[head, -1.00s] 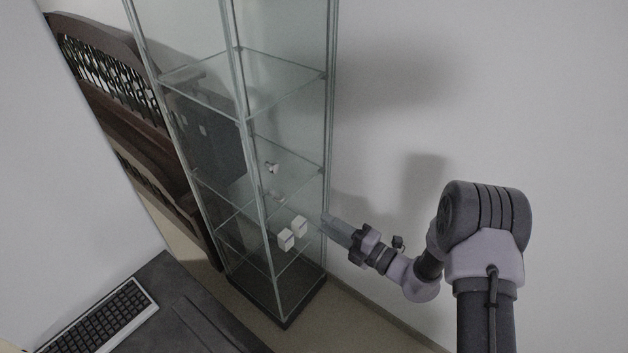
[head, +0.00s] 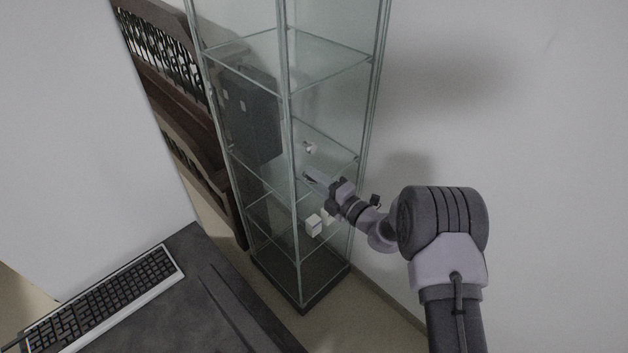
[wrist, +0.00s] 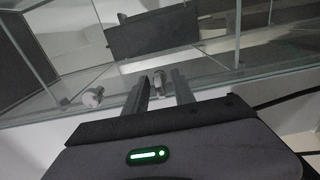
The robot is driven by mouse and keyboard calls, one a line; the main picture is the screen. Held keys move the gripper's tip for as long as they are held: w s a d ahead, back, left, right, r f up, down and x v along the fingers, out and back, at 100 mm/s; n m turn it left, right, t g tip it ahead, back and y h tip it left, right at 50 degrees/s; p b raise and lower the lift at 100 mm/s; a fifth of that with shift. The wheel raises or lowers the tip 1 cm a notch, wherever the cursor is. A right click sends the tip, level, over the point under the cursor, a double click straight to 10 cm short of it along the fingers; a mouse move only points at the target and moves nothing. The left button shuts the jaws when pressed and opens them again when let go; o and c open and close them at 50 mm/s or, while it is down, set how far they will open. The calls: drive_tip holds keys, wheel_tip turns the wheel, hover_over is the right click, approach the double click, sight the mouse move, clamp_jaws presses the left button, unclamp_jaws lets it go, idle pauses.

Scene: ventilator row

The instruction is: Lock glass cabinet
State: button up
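The tall glass cabinet (head: 291,100) stands ahead, with glass shelves and a dark base. My gripper (head: 313,176) is at its front glass, around mid-height. In the wrist view the two fingers (wrist: 160,92) are apart, and a small metallic fitting (wrist: 158,78) shows between their tips. It looks like a lock or key, but it is too small to be sure. Whether the fingers touch it I cannot tell. A pale round knob (wrist: 92,97) is left of the fingers. A small pale fitting (head: 309,147) shows just above the gripper in the head view.
A keyboard (head: 105,297) lies on a dark desk (head: 215,300) at lower left. A dark wooden carved piece (head: 180,110) stands behind the cabinet's left. A plain wall (head: 520,100) bounds the right.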

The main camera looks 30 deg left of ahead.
clamp_jaws()
drive_tip(key=shift+n, duration=0.3)
drive_tip(key=n+b, duration=0.1)
drive_tip(key=n, duration=0.1)
drive_tip(key=shift+f+n, duration=0.1)
drive_tip(key=shift+n, duration=0.3)
drive_tip(key=n+b, duration=0.2)
drive_tip(key=n, duration=0.1)
drive_tip(key=shift+n, duration=0.3)
drive_tip(key=n+b, duration=0.3)
drive_tip(key=n, duration=0.3)
drive_tip(key=shift+n+b, duration=1.75)
drive_tip(key=shift+n, duration=0.65)
